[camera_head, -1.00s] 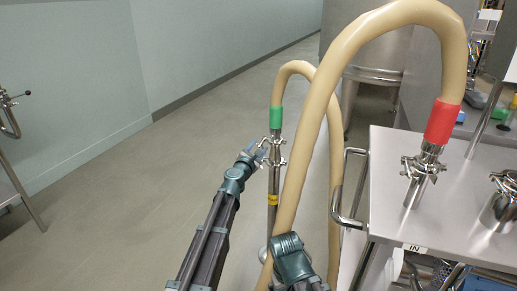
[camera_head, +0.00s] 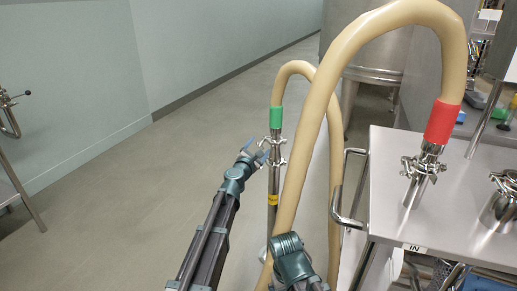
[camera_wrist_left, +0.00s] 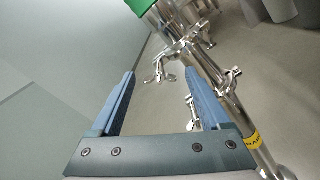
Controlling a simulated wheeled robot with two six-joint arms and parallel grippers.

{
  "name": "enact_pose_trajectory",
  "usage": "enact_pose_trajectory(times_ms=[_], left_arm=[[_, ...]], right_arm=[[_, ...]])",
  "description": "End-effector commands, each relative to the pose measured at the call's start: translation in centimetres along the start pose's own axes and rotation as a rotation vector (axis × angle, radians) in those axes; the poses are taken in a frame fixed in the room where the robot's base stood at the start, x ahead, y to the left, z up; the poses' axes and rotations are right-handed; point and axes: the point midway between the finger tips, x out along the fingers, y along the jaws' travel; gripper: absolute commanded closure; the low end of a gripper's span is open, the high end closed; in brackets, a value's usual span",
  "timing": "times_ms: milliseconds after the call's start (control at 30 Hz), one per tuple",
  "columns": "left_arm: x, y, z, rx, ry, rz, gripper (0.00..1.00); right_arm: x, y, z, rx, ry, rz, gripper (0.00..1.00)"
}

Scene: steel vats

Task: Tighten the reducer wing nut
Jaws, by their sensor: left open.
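A steel pipe (camera_head: 273,183) stands upright below a green hose cuff (camera_head: 276,117). It carries an upper clamp (camera_head: 275,139) and a lower clamp (camera_head: 272,162). In the left wrist view, the upper clamp's wing nut (camera_wrist_left: 161,72) lies between the finger lines, beyond the tips. The lower clamp's wing nut (camera_wrist_left: 192,117) is partly hidden by the right finger. I cannot tell which is the reducer wing nut. My left gripper (camera_head: 255,149) is open and empty, just left of the pipe; it also shows in the wrist view (camera_wrist_left: 162,78).
A beige hose (camera_head: 312,120) arches over from the pipe's right to a red cuff (camera_head: 440,122). A steel cart (camera_head: 390,185) with a handle (camera_head: 340,205) stands at right. The floor (camera_head: 120,210) at left is clear.

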Motion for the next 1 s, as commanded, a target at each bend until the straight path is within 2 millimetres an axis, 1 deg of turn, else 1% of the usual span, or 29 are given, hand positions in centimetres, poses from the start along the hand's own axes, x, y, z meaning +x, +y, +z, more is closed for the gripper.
enact_pose_trajectory(times_ms=[167, 267, 367, 467, 567, 800, 900, 1000], left_arm=[[-0.3, 0.0, 0.0, 0.0, 0.0, 0.0, 0.2], [-0.9, 0.0, 0.0, 0.0, 0.0, 0.0, 0.2], [-2.1, 0.0, 0.0, 0.0, 0.0, 0.001, 0.2], [-3.7, -0.1, 0.0, 0.0, 0.0, 0.0, 0.2], [-5.7, -0.1, 0.1, 0.0, 0.0, 0.0, 0.2], [-11.1, -0.1, 0.0, 0.0, 0.001, 0.001, 0.2], [-12.7, -0.1, 0.0, 0.0, 0.0, 0.0, 0.2], [-13.7, -0.1, 0.0, 0.0, 0.0, 0.0, 0.2]], right_arm=[[0.0, 0.0, 0.0, 0.0, 0.0, 0.0, 0.05], [0.0, 0.0, 0.0, 0.0, 0.0, 0.0, 0.05], [0.0, 0.0, 0.0, 0.0, 0.0, 0.0, 0.05], [0.0, 0.0, 0.0, 0.0, 0.0, 0.0, 0.05], [0.0, 0.0, 0.0, 0.0, 0.0, 0.0, 0.05], [0.0, 0.0, 0.0, 0.0, 0.0, 0.0, 0.05], [0.0, 0.0, 0.0, 0.0, 0.0, 0.0, 0.05], [0.0, 0.0, 0.0, 0.0, 0.0, 0.0, 0.05]])
